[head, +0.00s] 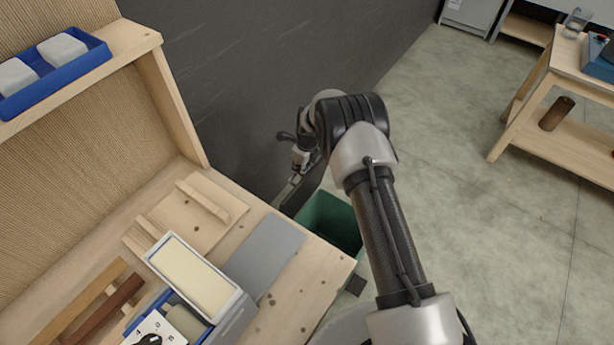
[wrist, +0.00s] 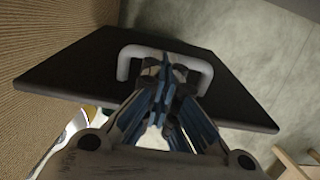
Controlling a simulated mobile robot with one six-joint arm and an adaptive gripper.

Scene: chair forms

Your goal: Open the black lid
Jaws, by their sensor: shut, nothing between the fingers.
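The black lid (wrist: 90,75) fills much of the wrist view and carries a pale U-shaped handle (wrist: 124,66). In the head view the lid (head: 312,187) stands raised at the back edge of a green bin (head: 333,222), whose inside shows partly. My gripper (head: 294,181) is at the lid, beyond the bin, partly hidden behind my own arm. In the wrist view its blue-grey fingers (wrist: 165,72) are closed together in front of the handle, with nothing between them. Whether they touch the handle or lid, I cannot tell.
A wooden bench (head: 290,300) stands left of the bin, with a grey mat (head: 268,250), a cream block in a white tray (head: 195,275) and wooden pieces on it. A dark wall (head: 270,70) rises behind. A wooden trolley (head: 560,130) stands at right; the floor between is clear.

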